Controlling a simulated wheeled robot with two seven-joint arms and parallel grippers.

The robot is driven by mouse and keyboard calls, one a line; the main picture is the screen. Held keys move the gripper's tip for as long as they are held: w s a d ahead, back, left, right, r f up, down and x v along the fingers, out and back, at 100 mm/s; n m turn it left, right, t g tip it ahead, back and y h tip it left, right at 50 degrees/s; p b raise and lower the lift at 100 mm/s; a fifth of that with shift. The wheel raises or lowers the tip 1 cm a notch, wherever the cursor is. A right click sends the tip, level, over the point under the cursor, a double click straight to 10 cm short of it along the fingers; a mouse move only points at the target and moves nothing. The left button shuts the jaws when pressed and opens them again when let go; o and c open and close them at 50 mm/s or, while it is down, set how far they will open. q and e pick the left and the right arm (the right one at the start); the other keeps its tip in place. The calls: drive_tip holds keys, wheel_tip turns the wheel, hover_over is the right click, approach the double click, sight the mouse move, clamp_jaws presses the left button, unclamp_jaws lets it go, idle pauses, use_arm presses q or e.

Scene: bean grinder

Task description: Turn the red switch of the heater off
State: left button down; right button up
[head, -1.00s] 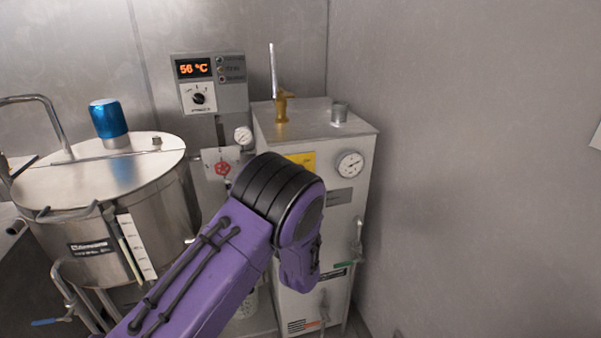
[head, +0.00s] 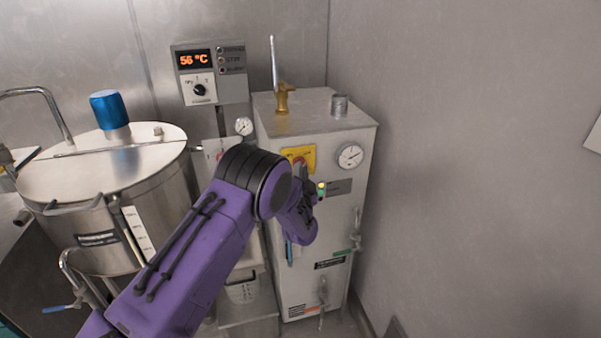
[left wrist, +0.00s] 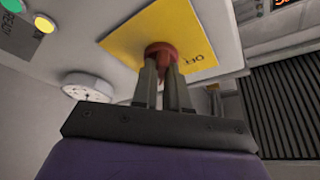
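The heater (head: 335,215) is the tall pale metal box right of centre. Its yellow plate (head: 309,153) carries the red switch (head: 299,160), partly hidden behind my left gripper in the head view. In the left wrist view the red switch (left wrist: 161,53) stands on the yellow plate (left wrist: 130,38), with an "OFF" label (left wrist: 191,60) beside it. My left gripper (left wrist: 163,76) has its two fingers close together at the switch, with the switch's red handle between them. The fingertips appear to be closed on it. My right gripper is not in view.
A round gauge (head: 350,155) and small indicator lights (head: 321,189) sit near the switch. A brass valve (head: 282,97) stands on top of the heater. A steel tank (head: 100,190) is at left; a control box (head: 210,75) reads 56 °C. A bare wall is at right.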

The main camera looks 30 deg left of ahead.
use_arm(q)
drive_tip(key=shift+f, duration=0.1)
drive_tip(key=shift+w+d+n+g+y+b, duration=0.15)
drive_tip(key=shift+n+g+y+b, duration=1.3)
drive_tip(key=shift+n+b, duration=2.1)
drive_tip(key=shift+w+d+n+g+y+b, duration=0.15)
drive_tip(key=shift+n+g+y+b, duration=1.4)
drive_tip(key=shift+n, duration=3.3)
drive_tip(key=shift+w+d+n+g+y+b, duration=0.15)
drive_tip(key=shift+n+g+y+b, duration=1.1)
drive_tip(key=shift+n+b, duration=2.65)
drive_tip(key=shift+n+g+h+p, duration=0.35)
drive_tip(key=shift+n+h, duration=0.1)
drive_tip(key=shift+n, duration=0.05)
drive_tip(key=c, duration=1.1)
unclamp_jaws()
drive_tip(key=shift+c, duration=0.2)
drive_tip(key=b+v, duration=0.2)
drive_tip(key=v, duration=0.8)
drive_tip(key=shift+d, duration=0.25)
